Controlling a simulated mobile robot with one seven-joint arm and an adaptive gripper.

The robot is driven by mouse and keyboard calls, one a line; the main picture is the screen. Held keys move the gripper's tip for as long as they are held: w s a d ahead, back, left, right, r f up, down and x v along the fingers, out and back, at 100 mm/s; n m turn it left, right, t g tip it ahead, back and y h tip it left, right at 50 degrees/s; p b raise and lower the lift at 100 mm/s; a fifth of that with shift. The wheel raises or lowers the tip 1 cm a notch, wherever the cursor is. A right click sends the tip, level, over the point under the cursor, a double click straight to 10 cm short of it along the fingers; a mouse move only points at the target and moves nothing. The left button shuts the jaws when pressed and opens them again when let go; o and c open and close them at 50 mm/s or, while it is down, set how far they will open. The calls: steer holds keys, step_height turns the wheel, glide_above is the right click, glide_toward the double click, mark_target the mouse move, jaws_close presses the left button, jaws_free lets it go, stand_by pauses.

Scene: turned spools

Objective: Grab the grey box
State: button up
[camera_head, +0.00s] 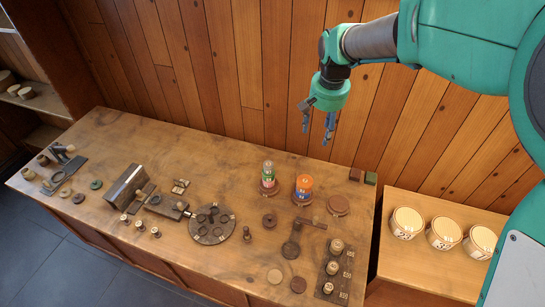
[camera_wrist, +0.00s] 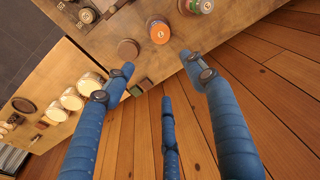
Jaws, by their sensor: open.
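A grey-brown box-like block (camera_head: 127,187) stands on the left part of the wooden table (camera_head: 225,165) in the head view. It is the only thing there that looks like a grey box, and I cannot tell its shape fully. It does not clearly show in the wrist view. My gripper (camera_head: 318,123) is open and empty, pointing down above the back right of the table, well to the right of the block and higher. Its blue fingers (camera_wrist: 160,72) are spread in the wrist view with nothing between them.
An orange spool (camera_head: 303,187) and a green-and-red spool (camera_head: 268,177) stand near the table's middle. A dark round plate (camera_head: 211,223) lies right of the block. Small brown (camera_head: 355,174) and green (camera_head: 371,178) blocks sit at the back right corner. Wooden wall behind.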

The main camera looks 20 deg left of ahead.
steer(key=w+a+f+g+p, duration=0.1)
steer(key=w+a+f+p, duration=0.15)
steer(key=a+f, duration=0.55)
steer(key=p, duration=0.2)
glide_above(268, 164)
step_height(268, 164, down, 7)
steer(key=shift+s+n+g+h, duration=0.25)
steer(key=shift+n+g+h, duration=0.05)
steer(key=shift+n+h, duration=0.1)
steer(key=shift+f+p, duration=0.5)
steer(key=shift+f, duration=3.75)
steer(key=shift+w+f+p, duration=0.15)
steer(key=shift+f+p, duration=0.15)
steer(key=shift+f, duration=1)
steer(key=shift+w+f+p, duration=0.15)
steer(key=shift+f+p, duration=0.15)
steer(key=shift+f, duration=1)
steer(key=shift+d, duration=0.1)
